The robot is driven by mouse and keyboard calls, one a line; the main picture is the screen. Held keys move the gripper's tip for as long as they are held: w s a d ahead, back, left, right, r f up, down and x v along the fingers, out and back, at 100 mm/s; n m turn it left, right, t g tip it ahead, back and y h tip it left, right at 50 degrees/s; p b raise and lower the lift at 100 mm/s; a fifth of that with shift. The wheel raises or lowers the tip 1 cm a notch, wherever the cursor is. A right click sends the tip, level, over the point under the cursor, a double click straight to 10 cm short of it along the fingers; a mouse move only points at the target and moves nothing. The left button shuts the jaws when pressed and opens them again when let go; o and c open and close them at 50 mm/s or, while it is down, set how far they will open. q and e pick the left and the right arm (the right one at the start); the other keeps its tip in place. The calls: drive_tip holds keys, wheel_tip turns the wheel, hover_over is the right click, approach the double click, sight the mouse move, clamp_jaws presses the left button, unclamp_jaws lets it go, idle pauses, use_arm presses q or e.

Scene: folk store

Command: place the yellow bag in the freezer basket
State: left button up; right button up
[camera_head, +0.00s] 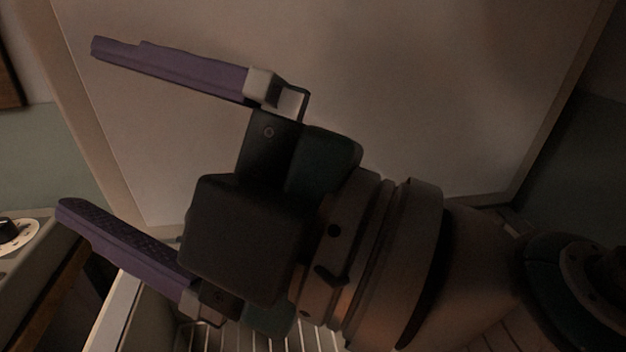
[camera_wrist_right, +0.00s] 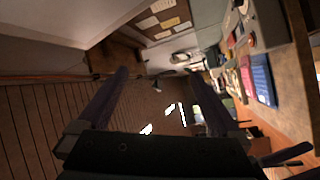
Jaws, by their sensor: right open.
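My right gripper (camera_head: 80,128) is large in the head view, with its two purple fingers spread wide and nothing between them. It is in front of the raised pale freezer lid (camera_head: 430,100), above the freezer opening. Part of a white wire basket (camera_head: 308,338) shows at the bottom edge, mostly hidden behind my wrist. In the right wrist view the same open fingers (camera_wrist_right: 158,75) point out into the room, with no object between them. I cannot make out the yellow bag in either view.
A device with a round dial (camera_head: 18,235) stands on a wooden-edged surface at the left. The freezer's pale rim (camera_head: 118,312) is beside it. The wrist view shows a counter with a blue item (camera_wrist_right: 262,80) and a board with papers (camera_wrist_right: 160,20).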

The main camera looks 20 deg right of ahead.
drive_tip(key=w+d+m+t+h, duration=0.3)
drive_tip(key=d+m+t+h, duration=0.1)
drive_tip(key=d+m+h, duration=0.35)
drive_tip(key=s+d+f+m+g+h, duration=0.2)
drive_tip(key=d+f+m+g+h, duration=0.2)
drive_tip(key=d+f+m+h, duration=0.65)
drive_tip(key=s+f+g+y, duration=0.2)
drive_tip(key=s+f+g, duration=0.2)
drive_tip(key=s, duration=0.4)
drive_tip(key=s+d+f+m+g+y, duration=0.1)
drive_tip(key=s+f+g+y, duration=0.1)
drive_tip(key=s+f+g, duration=0.3)
drive_tip(key=s+g, duration=0.1)
drive_tip(key=s, duration=0.2)
drive_tip(key=shift+s+m+g, duration=0.3)
drive_tip(key=shift+s, duration=0.05)
